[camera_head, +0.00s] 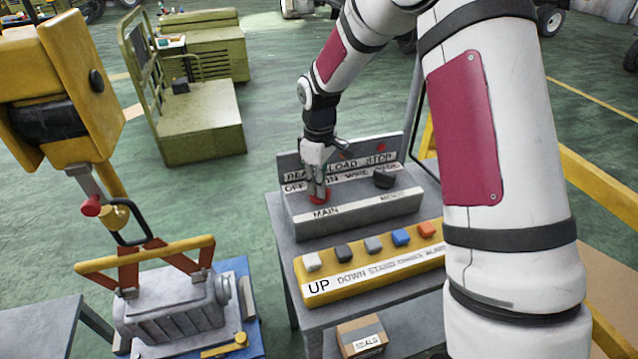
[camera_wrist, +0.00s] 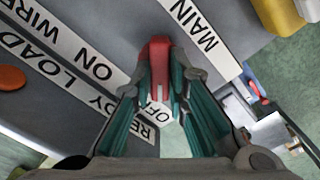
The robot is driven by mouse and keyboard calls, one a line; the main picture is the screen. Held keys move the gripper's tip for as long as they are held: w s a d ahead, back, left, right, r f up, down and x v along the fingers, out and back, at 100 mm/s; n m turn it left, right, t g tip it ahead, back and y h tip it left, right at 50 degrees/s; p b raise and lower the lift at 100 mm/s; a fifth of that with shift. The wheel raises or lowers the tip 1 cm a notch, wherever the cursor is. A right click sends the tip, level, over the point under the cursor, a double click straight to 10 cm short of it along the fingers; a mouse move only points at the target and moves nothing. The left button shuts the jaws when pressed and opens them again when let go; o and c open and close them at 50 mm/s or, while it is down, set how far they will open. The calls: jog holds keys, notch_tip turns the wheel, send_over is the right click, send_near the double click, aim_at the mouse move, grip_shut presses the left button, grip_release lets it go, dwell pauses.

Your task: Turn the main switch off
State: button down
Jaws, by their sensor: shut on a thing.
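The red main switch (camera_head: 319,197) sits on the grey control box (camera_head: 345,222), above the MAIN label. My gripper (camera_head: 316,192) reaches down onto it from above. In the wrist view the red switch handle (camera_wrist: 155,55) stands between the fingertips, and my gripper (camera_wrist: 158,90) is shut on it. An OFF label (camera_wrist: 157,107) shows partly behind the fingers, and an ON label (camera_wrist: 102,72) lies to its left. The fingers cover part of the switch, so its exact setting is hard to tell.
A black knob (camera_head: 384,180) is right of the switch. A yellow button panel (camera_head: 370,262) lies in front on the grey table. A hoist (camera_head: 60,90) with a grey engine part (camera_head: 170,305) stands at left. A yellow rail (camera_head: 600,185) runs at right.

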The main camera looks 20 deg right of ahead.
dwell(0.4)
jog(key=c, duration=1.6)
grip_release()
jog(key=shift+o, duration=0.2)
jog(key=shift+r, duration=0.1)
notch_tip(320, 180, up, 12)
